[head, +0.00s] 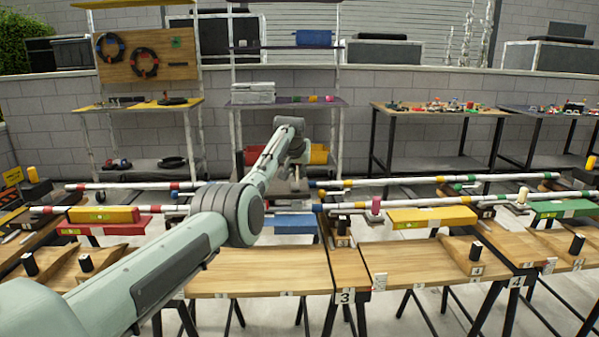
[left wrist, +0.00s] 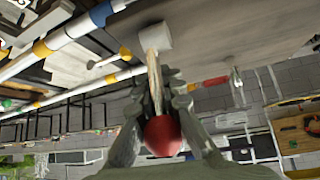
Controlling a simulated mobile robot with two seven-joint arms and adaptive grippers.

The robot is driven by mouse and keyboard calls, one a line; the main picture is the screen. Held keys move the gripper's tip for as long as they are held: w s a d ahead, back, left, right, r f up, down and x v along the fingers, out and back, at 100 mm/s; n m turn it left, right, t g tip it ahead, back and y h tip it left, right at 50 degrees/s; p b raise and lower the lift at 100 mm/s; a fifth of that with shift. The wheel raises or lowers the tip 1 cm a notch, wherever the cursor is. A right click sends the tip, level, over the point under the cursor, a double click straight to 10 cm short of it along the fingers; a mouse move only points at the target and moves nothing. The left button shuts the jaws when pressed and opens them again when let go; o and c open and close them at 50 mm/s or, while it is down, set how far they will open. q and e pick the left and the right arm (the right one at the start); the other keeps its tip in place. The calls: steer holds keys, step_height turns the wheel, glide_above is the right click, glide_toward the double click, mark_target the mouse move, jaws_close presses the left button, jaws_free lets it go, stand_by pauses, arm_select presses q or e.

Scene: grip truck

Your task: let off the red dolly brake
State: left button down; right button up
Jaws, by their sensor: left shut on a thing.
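The red dolly brake shows in the left wrist view as a lever with a red ball knob (left wrist: 163,136), a pale shaft (left wrist: 154,75) and a white block (left wrist: 155,38) at its far end. My left gripper (left wrist: 161,88) is shut around the lever, with the knob between its fingers on the palm side. In the head view my left gripper (head: 298,160) reaches over the far side of the benches, and the lever is too small and covered to make out well. My right gripper is not in view.
Striped rails (head: 110,186) run across behind the wooden benches (head: 260,270). Yellow blocks (head: 432,216), a blue block (head: 294,224) and a green block (head: 565,208) lie along them. Shelves (head: 285,103) and a parts table (head: 440,110) stand by the back wall.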

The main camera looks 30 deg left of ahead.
arm_select(q)
steer(key=shift+w+a+r, duration=0.1)
steer(key=shift+w+r, duration=0.05)
steer(key=shift+r, duration=0.35)
steer(key=c, duration=1.7)
jaws_free()
steer(key=shift+o, duration=0.4)
steer(key=shift+f, duration=0.25)
steer(key=shift+s+r, duration=0.1)
steer(key=shift+s, duration=0.1)
steer(key=v, duration=1.2)
